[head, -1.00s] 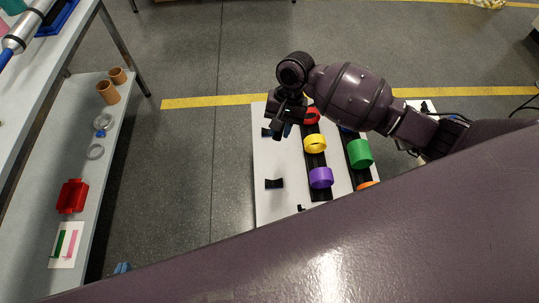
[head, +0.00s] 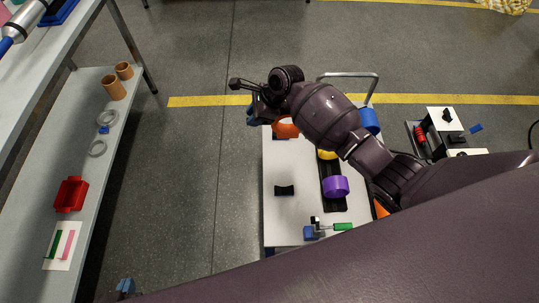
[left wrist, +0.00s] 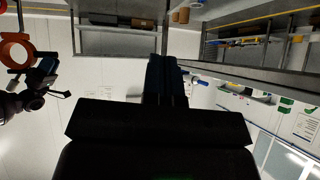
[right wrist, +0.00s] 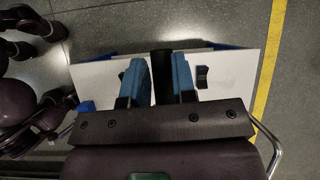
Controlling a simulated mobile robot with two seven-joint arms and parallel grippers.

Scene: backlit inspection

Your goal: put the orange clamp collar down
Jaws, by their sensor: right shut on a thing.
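An orange clamp collar (head: 286,129) shows just below my right gripper (head: 259,113) in the head view, by the far left part of the white-topped table (head: 290,215). In the left wrist view an orange ring (left wrist: 15,40) shows beside a gripper with blue fingers. In the right wrist view my right gripper (right wrist: 159,68) has blue fingers on either side of a dark piece, above the table's edge; the orange is hidden there. It is shut on the collar. My left gripper (head: 125,287) is low at the left; its fingers (left wrist: 167,80) look shut and empty.
A purple ring (head: 335,187) and a yellow ring (head: 327,154) sit on a dark rail. A black saddle (head: 285,190) stands empty on the table's left part. A green-handled tool (head: 342,227) lies at the front. A shelf (head: 80,160) stands left, with clear floor between.

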